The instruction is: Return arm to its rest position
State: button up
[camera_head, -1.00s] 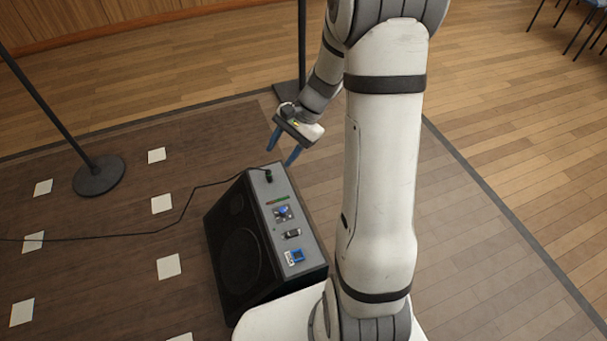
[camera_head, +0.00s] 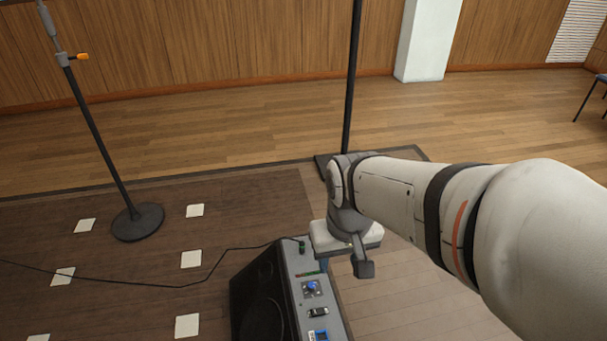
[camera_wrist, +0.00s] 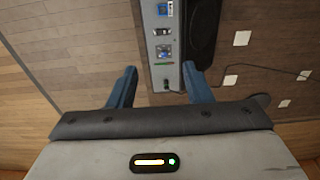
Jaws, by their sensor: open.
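My gripper (camera_wrist: 158,82) shows in the wrist view with its two blue fingers spread apart and nothing between them but the view of the floor and the control panel. In the head view my wrist hangs over the far right side of a black speaker-like box, and the fingers are mostly hidden. The box (camera_head: 258,300) has a grey control panel (camera_head: 304,268) along its top. The panel also shows in the wrist view (camera_wrist: 152,40), with a blue knob, a dark switch and a blue module on it.
A black cable (camera_head: 150,285) runs from the panel leftward over the dark floor. A stand with a round base (camera_head: 138,222) is at left. A black pole (camera_head: 352,80) rises behind my wrist. White squares (camera_head: 187,326) lie on the floor. Open wooden floor lies beyond.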

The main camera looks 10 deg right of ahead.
notch_tip(320, 180, up, 32)
jog(key=t+p, duration=0.1)
jog(key=p, duration=2.8)
jog(key=shift+s, duration=0.15)
